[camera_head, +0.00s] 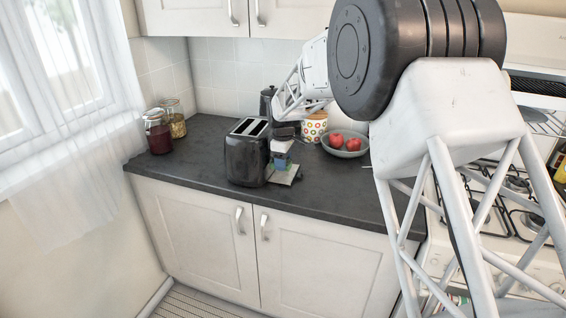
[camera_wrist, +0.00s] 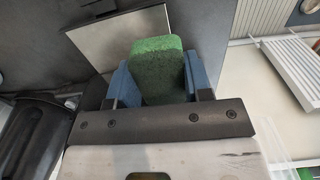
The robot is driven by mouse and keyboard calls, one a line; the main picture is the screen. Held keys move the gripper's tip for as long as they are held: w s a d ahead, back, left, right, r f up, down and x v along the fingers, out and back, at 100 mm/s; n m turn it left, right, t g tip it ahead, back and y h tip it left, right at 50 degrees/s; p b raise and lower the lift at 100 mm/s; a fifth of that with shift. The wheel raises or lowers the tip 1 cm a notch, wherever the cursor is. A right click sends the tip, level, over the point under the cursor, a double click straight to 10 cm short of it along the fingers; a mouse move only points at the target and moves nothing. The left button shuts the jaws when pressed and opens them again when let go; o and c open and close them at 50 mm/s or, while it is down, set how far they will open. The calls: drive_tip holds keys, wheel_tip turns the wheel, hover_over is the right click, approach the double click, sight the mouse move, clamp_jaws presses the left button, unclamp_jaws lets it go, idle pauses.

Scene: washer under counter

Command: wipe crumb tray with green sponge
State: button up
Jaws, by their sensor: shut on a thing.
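My gripper (camera_head: 281,160) is low over the counter, just right of the black toaster. In the wrist view its blue fingers (camera_wrist: 160,82) are shut on the green sponge (camera_wrist: 158,65), one on each side. The crumb tray (camera_wrist: 108,38) is a flat, shiny grey plate beyond and to the left of the sponge in that view. The sponge overlaps its edge in the picture; I cannot tell whether they touch. In the head view the tray (camera_head: 292,176) lies on the counter beside the toaster, partly hidden by my gripper.
The black toaster (camera_head: 240,158) stands close left of my gripper. A bowl (camera_head: 345,151) with red apples and a dotted pot (camera_head: 314,128) stand to the right. Two jars (camera_head: 158,137) stand at the far left. The counter front (camera_head: 330,205) is clear; a stove (camera_head: 500,205) is at right.

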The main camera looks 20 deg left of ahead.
drive_tip(key=shift+r, duration=0.15)
drive_tip(key=shift+r, duration=1.35)
